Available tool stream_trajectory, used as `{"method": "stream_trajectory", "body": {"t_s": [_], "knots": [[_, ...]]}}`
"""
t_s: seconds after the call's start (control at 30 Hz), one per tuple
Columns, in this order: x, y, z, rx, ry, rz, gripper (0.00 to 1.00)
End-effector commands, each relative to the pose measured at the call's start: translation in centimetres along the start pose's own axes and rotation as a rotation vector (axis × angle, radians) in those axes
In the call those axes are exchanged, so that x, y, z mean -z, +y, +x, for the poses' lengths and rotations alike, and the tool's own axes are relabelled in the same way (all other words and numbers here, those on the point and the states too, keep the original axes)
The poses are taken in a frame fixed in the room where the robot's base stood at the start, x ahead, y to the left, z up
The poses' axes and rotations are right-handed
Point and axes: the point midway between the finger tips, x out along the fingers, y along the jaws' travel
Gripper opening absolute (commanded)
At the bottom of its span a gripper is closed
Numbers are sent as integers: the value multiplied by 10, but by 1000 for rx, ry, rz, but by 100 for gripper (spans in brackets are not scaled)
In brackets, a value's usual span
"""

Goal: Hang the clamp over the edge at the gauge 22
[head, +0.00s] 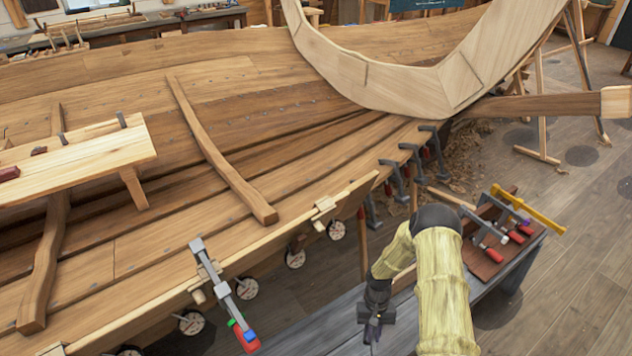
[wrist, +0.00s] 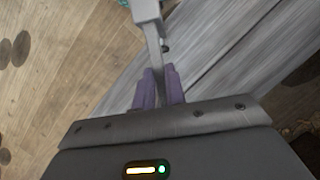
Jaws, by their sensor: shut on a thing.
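My gripper (head: 376,314) is low beside the hull, above the grey bench. In the wrist view its purple fingers (wrist: 159,85) are shut on the grey metal bar of a clamp (wrist: 147,12). The held clamp's other parts are cut off or hidden. The hull's near plank edge (head: 290,236) is to the left of my gripper, apart from it. Several round white gauges hang below that edge, among them one at the right (head: 336,230), one left of it (head: 295,258) and another further left (head: 246,288). Their numbers are too small to read.
Another clamp (head: 223,290) with a blue and red end hangs over the edge at left. Several dark clamps (head: 412,160) grip the edge further right. A wooden tray (head: 480,262) with red-handled clamps and a yellow bar clamp (head: 528,208) lies on the grey bench (head: 330,318).

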Motion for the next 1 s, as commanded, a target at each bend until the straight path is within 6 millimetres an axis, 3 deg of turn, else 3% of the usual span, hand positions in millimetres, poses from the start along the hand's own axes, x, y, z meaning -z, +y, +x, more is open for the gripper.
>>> {"method": "stream_trajectory", "body": {"t_s": [0.5, 0.63, 0.77, 1.0], "knots": [[0, 0, -1, 0, -1, 2, 0], [-2, -1, -9, -3, 2, -5, 0], [-7, -6, -37, -15, 14, -29, 0], [-30, -24, -129, -58, 50, -124, 0]]}}
